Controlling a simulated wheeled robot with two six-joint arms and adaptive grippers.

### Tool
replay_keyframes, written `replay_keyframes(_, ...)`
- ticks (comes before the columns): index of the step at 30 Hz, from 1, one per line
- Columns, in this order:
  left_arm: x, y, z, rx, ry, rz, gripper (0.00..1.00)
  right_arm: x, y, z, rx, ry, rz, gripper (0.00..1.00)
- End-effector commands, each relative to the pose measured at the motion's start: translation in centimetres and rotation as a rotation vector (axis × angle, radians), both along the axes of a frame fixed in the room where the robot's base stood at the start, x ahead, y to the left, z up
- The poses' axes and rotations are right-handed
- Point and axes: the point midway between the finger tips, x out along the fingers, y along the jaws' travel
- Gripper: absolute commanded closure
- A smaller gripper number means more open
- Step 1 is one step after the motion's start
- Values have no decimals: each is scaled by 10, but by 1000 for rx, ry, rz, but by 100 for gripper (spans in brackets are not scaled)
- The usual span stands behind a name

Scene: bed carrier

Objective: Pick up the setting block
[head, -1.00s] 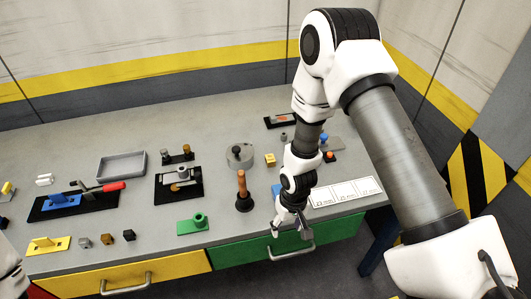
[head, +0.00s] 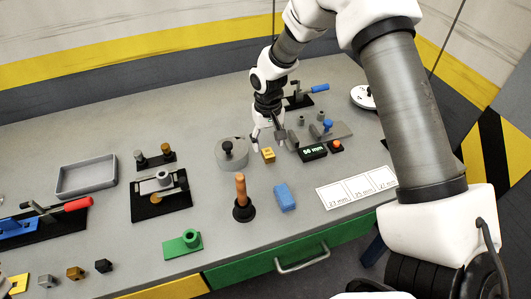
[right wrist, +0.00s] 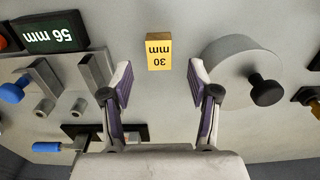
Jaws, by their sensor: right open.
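The setting block is a small yellow block (head: 268,155) standing on the grey bench, right of the round grey part. In the right wrist view the block (right wrist: 159,52) shows "30 mm" upside down. My right gripper (head: 269,140) is open and empty, just behind and above the block in the head view. In the right wrist view my right gripper (right wrist: 160,78) has its fingers spread to either side of the block's line, with the block beyond the tips. I cannot tell the exact height gap.
A round grey part with a black knob (head: 232,153) stands close left of the block. A gauge reading "56 mm" (head: 313,152) and a grey fixture with a blue knob (head: 328,129) stand to the right. A blue block (head: 284,197) and a wooden-handled tool (head: 242,198) are in front.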

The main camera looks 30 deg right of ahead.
Motion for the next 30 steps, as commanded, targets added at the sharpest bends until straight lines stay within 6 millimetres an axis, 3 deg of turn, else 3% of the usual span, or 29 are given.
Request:
replay_keyframes(3, 0, 0, 13, 0, 0, 0, 60, -2, 0, -19, 0, 6, 0, 40)
replay_keyframes(6, 0, 0, 14, 0, 0, 0, 60, -2, 0, -37, 0, 3, 1, 40)
replay_keyframes(13, 0, 0, 13, 0, -1, 0, 60, -1, 0, -43, 0, 1, 1, 40)
replay_keyframes(14, 0, 0, 13, 0, -1, 0, 60, -2, 0, -43, 0, 1, 1, 43)
replay_keyframes(18, 0, 0, 13, 0, 0, 0, 60, -1, 0, -43, 0, 1, 1, 93)
replay_keyframes(19, 0, 0, 13, 0, 0, 0, 60, -2, 0, -43, 0, 1, 1, 100)
replay_keyframes(30, 0, 0, 11, 0, 0, 0, 60, -1, 0, -38, 1, -2, 1, 100)
